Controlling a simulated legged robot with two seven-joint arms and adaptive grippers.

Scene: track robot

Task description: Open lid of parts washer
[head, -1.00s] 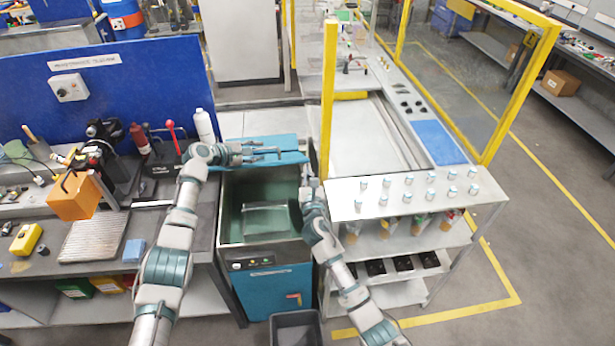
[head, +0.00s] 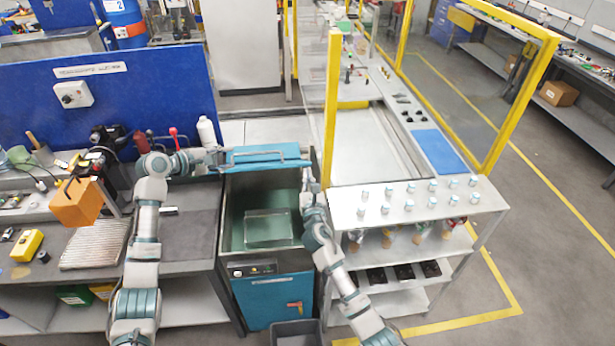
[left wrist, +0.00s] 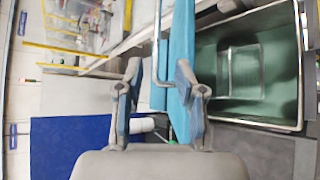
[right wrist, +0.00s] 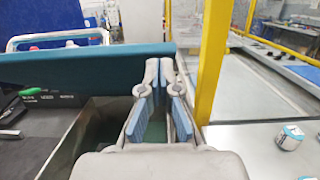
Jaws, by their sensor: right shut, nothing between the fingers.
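The parts washer (head: 269,295) stands in the middle of the head view, a blue cabinet with a green tank. Its blue lid (head: 268,155) is raised at the back edge, with a bar handle along it, so the tank and a clear tray inside (head: 268,228) show. My left gripper (head: 219,156) is at the lid's left end. In the left wrist view its fingers (left wrist: 157,75) are apart, with the lid (left wrist: 180,45) and handle just beyond and between them. My right gripper (head: 306,178) is beside the tank's right rim. Its fingers (right wrist: 163,70) are shut and empty.
A workbench (head: 185,235) with a vise and an orange box (head: 76,202) stands left. A shelf cart (head: 420,205) with small jars and a yellow post (head: 332,110) stand close on the right. A dark bin (head: 297,332) sits in front.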

